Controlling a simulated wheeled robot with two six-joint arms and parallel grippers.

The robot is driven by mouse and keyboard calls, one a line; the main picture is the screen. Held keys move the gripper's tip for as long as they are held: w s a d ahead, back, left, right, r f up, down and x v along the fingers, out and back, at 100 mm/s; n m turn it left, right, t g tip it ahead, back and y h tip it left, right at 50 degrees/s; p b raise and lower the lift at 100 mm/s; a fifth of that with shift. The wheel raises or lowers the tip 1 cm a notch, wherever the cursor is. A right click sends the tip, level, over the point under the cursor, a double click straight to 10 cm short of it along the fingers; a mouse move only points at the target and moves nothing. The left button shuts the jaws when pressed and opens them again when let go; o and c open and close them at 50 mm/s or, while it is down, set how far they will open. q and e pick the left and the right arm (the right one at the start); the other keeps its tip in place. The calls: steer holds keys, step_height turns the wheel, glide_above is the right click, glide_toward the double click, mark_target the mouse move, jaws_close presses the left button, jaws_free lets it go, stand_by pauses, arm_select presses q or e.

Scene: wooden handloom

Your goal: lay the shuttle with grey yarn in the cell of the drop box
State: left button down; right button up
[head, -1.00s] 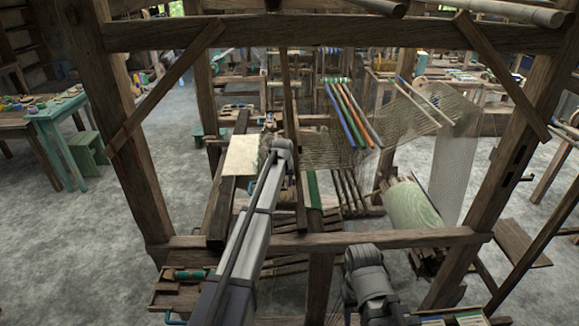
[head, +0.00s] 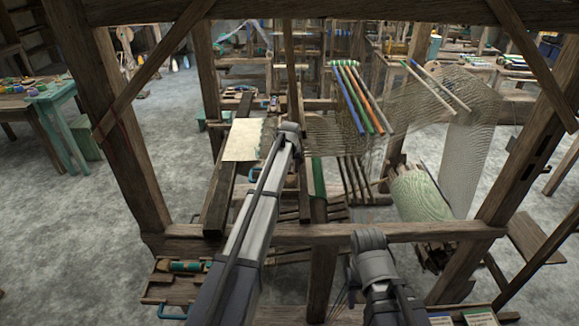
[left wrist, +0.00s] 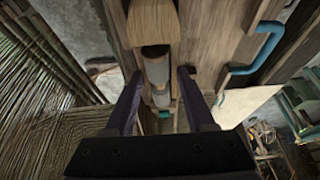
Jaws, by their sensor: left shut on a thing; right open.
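In the left wrist view my left gripper (left wrist: 161,78) is shut on the shuttle (left wrist: 151,22), a wooden body with grey yarn (left wrist: 156,68) wound in its middle. The shuttle runs lengthwise between the two dark fingers. A wooden box-like part with a blue handle (left wrist: 258,50) lies beside it on the right; I cannot tell whether this is the drop box or whether the shuttle touches it. In the head view my left arm reaches to the loom beside the pale cloth, hiding its gripper and the shuttle. My right gripper (head: 345,292) is low at the front, open, mostly hidden by its arm.
The loom's front crossbeam (head: 330,232) and posts frame the space around my arms. Warp threads (head: 425,110) and coloured rods (head: 360,98) are to the right of my left arm. A wooden tray (head: 158,288) with a green-yarn shuttle (head: 187,267) is at lower left.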

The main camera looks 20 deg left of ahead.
arm_select(q)
steer(key=shift+f, duration=0.3)
arm_select(e)
steer(key=shift+f, duration=0.3)
arm_select(q)
steer(key=shift+f+b, duration=1.6)
steer(key=shift+b, duration=0.05)
steer(key=shift+c, duration=0.8)
jaws_free()
arm_select(e)
step_height(320, 180, down, 3)
steer(key=shift+f, duration=0.1)
arm_select(q)
steer(key=shift+s+r, duration=0.1)
steer(key=shift+r, duration=0.05)
steer(key=p+v, duration=0.7)
steer(key=shift+s+d+r, duration=0.1)
steer(key=shift+s+r, duration=0.05)
steer(key=shift+r, duration=0.2)
arm_select(e)
step_height(320, 180, up, 7)
steer(key=shift+r, duration=0.2)
arm_select(q)
steer(key=shift+f, duration=0.1)
